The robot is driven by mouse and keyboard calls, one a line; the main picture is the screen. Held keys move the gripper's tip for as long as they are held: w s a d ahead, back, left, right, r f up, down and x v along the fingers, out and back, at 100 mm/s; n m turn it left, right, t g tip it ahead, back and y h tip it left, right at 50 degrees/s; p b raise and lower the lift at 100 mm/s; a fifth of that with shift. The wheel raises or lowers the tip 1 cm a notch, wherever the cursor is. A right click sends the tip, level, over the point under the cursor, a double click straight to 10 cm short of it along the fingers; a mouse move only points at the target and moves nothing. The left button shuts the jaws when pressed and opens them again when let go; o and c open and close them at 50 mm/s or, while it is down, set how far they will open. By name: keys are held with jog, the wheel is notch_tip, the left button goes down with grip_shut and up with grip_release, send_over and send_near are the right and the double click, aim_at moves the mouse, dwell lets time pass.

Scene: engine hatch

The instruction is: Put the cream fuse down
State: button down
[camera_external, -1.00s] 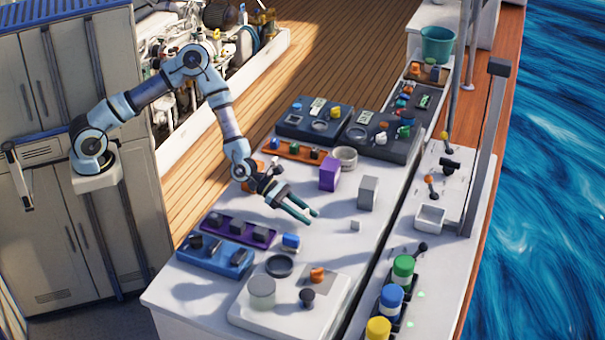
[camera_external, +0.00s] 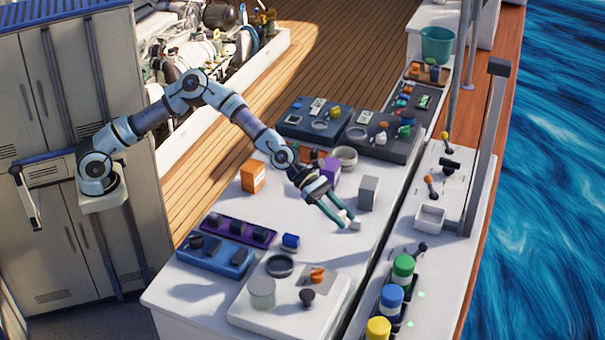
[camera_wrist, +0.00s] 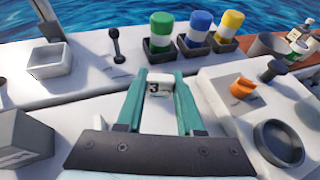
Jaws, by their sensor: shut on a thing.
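My gripper (camera_external: 350,221) reaches down over the white bench, right of its middle. It is shut on a small pale block marked 3, the cream fuse (camera_wrist: 157,88), which shows between the teal fingertips in the wrist view. The fuse (camera_external: 343,214) is small in the external view, just above the bench; I cannot tell whether it touches the surface. A small white cube (camera_external: 355,225) is right by the fingertips on the bench.
A grey block (camera_external: 368,193) and a purple block (camera_external: 330,172) stand behind the gripper. A blue cylinder (camera_external: 291,241), a dark ring (camera_external: 279,265) and a raised white panel (camera_external: 255,312) lie nearer. The bench left of the gripper (camera_external: 265,210) is clear.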

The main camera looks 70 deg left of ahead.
aim_at(343, 251)
jog(key=shift+w+d+f, duration=0.1)
jog(key=shift+w+d, duration=0.1)
jog(key=shift+d, duration=0.3)
jog(key=shift+d+f, duration=0.15)
notch_tip(343, 251, down, 9)
jog(key=shift+f+p, duration=0.2)
jog(key=shift+p, duration=0.6)
jog(key=shift+g, duration=0.3)
jog(key=shift+f, duration=0.15)
jog(key=c, duration=0.5)
grip_release()
jog(key=shift+c, duration=0.2)
